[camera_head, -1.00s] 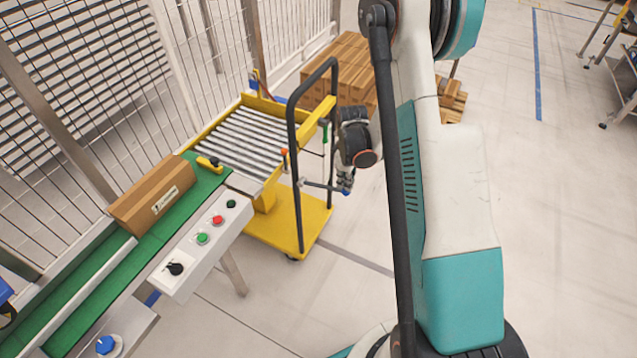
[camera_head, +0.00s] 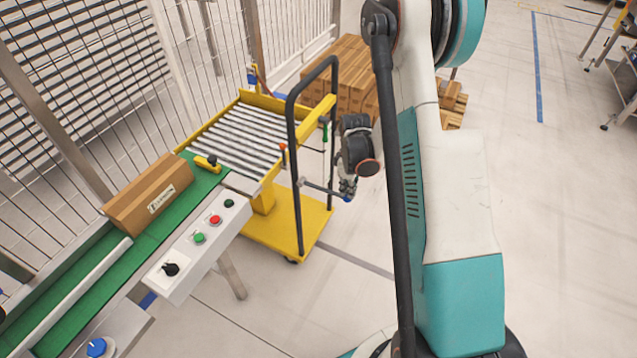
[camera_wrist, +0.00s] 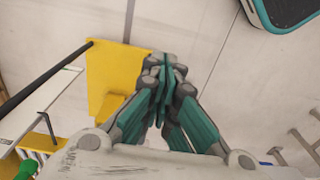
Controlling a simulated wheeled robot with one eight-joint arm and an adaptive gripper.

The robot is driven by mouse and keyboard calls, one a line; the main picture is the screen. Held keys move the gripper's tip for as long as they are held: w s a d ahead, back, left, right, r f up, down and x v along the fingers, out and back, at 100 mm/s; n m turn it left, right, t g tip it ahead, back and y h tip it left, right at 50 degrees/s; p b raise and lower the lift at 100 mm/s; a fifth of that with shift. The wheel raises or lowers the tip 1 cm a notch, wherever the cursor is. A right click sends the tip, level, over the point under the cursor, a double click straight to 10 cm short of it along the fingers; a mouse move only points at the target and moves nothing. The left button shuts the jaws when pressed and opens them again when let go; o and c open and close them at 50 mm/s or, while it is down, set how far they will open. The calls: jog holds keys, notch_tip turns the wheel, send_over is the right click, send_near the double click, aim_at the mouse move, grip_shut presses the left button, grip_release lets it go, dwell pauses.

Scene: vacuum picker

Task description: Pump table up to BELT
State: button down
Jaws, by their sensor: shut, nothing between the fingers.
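The yellow lift table (camera_head: 320,221) has a roller top (camera_head: 245,135) and a black push handle (camera_head: 292,130). Its roller top is beside the end of the green belt (camera_head: 208,178); I cannot tell whether the heights match. A thin grey pump bar (camera_head: 322,189) sticks out to the right from near the handle's lower part. My gripper (camera_head: 347,188) is at the outer end of this bar, pointing down; contact is unclear. In the wrist view my gripper (camera_wrist: 165,85) has its teal fingers together, with nothing seen between them. The yellow table base (camera_wrist: 108,80) lies left of them.
A cardboard box (camera_head: 150,197) lies on the belt behind a yellow stop (camera_head: 207,163). A white button panel (camera_head: 198,250) runs along the belt's front. Stacked boxes (camera_head: 350,65) stand behind the table, near the mesh fence (camera_head: 90,90).

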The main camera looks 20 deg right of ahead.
aim_at(346, 201)
jog(key=shift+f+b, duration=0.8)
jog(key=shift+f, duration=0.4)
jog(key=shift+f, duration=1.55)
